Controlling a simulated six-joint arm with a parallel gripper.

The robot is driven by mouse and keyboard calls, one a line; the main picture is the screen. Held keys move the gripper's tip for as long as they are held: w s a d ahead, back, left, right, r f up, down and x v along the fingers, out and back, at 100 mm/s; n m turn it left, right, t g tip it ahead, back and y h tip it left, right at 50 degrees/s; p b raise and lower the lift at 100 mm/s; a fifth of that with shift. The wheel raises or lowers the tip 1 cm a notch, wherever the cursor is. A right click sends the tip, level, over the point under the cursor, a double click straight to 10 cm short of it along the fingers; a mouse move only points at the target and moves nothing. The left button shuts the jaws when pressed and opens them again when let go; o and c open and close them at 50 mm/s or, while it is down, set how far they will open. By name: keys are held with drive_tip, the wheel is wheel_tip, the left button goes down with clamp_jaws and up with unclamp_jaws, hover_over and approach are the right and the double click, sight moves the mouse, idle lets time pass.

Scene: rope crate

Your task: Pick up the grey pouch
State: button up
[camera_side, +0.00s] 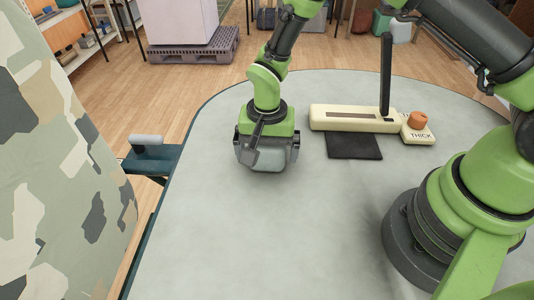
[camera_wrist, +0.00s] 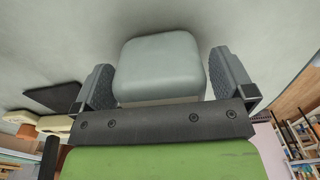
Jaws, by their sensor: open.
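The grey pouch (camera_side: 266,159) is a rounded, pale grey block on the table, directly below my gripper in the side view. My gripper (camera_side: 267,155) points down over it, with one jaw at its left and one at its right. In the wrist view the pouch (camera_wrist: 162,66) lies between the two dark, ridged fingers of my gripper (camera_wrist: 162,78). The jaws are open, with a gap showing on its right; the left finger is very close to it, and I cannot tell if they touch. The lower back part of the pouch is hidden by the gripper.
A cream slicer-like device (camera_side: 355,113) with an upright black lever (camera_side: 386,75) and an orange knob (camera_side: 417,120) stands to the right of the gripper. A flat black mat (camera_side: 354,146) lies in front of it. The grey table (camera_side: 255,235) is clear in front.

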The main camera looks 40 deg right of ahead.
drive_tip(key=shift+f, duration=0.25)
drive_tip(key=c, duration=1)
wheel_tip(320, 180, up, 10)
drive_tip(key=shift+r, duration=0.1)
